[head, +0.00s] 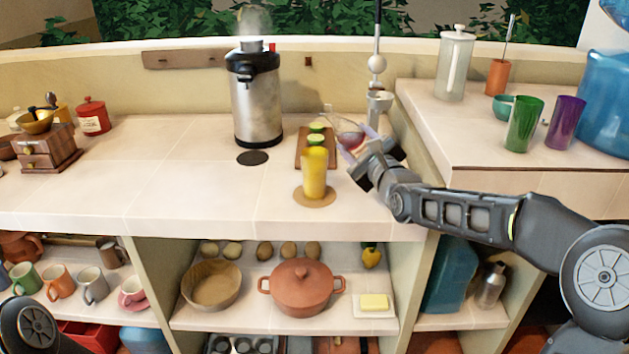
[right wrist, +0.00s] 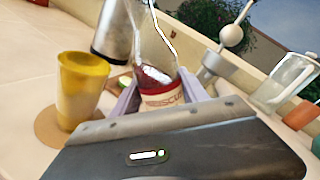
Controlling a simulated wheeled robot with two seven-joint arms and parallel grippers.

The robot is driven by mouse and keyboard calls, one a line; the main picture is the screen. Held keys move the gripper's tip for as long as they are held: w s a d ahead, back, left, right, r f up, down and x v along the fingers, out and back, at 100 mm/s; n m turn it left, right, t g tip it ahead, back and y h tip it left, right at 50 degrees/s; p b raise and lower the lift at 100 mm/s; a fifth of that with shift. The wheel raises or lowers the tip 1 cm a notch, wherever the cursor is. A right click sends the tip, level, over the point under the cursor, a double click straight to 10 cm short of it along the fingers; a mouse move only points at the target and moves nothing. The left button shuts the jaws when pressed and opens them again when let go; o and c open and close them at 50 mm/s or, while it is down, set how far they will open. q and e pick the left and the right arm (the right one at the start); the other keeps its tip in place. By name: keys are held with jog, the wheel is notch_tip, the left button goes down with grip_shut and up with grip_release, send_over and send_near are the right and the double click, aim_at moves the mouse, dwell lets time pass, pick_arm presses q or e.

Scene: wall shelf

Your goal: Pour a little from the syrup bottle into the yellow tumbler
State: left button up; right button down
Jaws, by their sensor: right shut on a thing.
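The yellow tumbler (head: 314,173) stands upright on a round tan coaster (head: 328,200) on the counter; it also shows at the left of the right wrist view (right wrist: 80,92). My right gripper (head: 358,150) is shut on the syrup bottle (head: 349,137), a clear glass bottle with dark red syrup low inside. In the right wrist view the bottle (right wrist: 158,78) shows a pale label between the fingers. The bottle is to the right of the tumbler, apart from it, and leans to the left. No stream of syrup shows. My left gripper is out of view.
A cutting board (head: 303,150) with green slices lies behind the tumbler. A steel urn (head: 256,95) stands back left, with a dark disc (head: 252,158) before it.

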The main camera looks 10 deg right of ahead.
jog(key=shift+r, duration=0.15)
jog(key=a+m, duration=0.1)
jog(key=a+m+b, duration=0.2)
jog(key=shift+s+f, duration=0.15)
jog(key=shift+f, duration=0.1)
jog(key=shift+a+m+b, duration=0.3)
jog(key=shift+m+b, duration=0.2)
jog(key=shift+m, duration=0.2)
jog(key=shift+a+r+m, duration=0.25)
jog(key=shift+m, duration=0.15)
